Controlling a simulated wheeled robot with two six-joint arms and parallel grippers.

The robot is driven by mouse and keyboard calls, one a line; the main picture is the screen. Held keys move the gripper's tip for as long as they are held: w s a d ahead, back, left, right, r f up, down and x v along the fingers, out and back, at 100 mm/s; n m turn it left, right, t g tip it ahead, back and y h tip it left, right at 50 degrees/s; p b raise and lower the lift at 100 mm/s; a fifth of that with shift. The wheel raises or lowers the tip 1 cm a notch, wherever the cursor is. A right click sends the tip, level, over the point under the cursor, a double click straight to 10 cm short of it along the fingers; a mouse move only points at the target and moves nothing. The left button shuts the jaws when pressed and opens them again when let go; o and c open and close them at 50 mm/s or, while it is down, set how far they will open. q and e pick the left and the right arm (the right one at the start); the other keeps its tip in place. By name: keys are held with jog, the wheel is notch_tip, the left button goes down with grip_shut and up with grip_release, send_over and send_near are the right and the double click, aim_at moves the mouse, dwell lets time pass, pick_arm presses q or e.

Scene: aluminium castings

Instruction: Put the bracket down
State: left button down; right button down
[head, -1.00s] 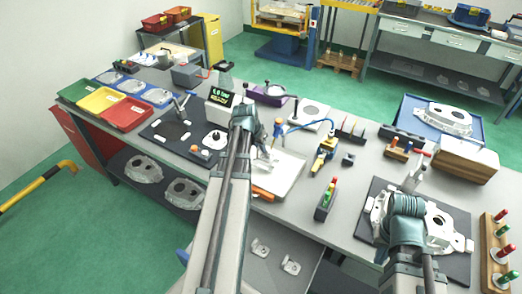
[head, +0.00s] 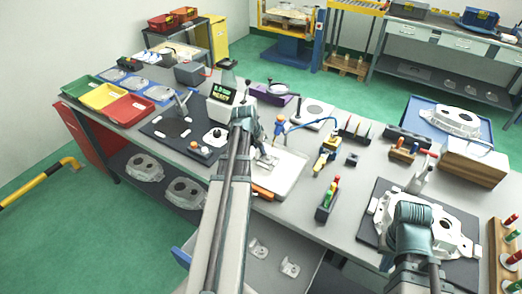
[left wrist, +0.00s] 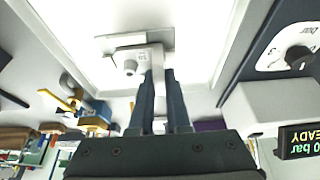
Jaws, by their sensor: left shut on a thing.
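The bracket (left wrist: 135,62) is a small pale metal piece with a flat plate and a round boss. In the left wrist view it is between the fingertips of my left gripper (left wrist: 158,80), which is shut on it. In the head view my left gripper (head: 262,150) is over the white tray (head: 291,178), with the bracket (head: 266,162) small and partly hidden below it. I cannot tell whether the bracket touches the tray. My right wrist is over the large casting (head: 446,232) on a dark mat; its jaws are hidden.
A display box (head: 221,97) with green text stands behind my left arm. Two similar brackets (head: 289,267) lie on a lower shelf. Red, yellow and green bins (head: 126,109) stand left.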

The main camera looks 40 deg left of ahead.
pick_arm(q)
jog(key=shift+f, duration=0.15)
jog(key=c, duration=0.9)
grip_release()
jog(key=shift+s+d+r+p, duration=0.1)
jog(key=shift+r+p, duration=0.4)
jog(key=shift+r, duration=0.15)
jog(key=p+v, duration=1)
jog(key=v, duration=0.1)
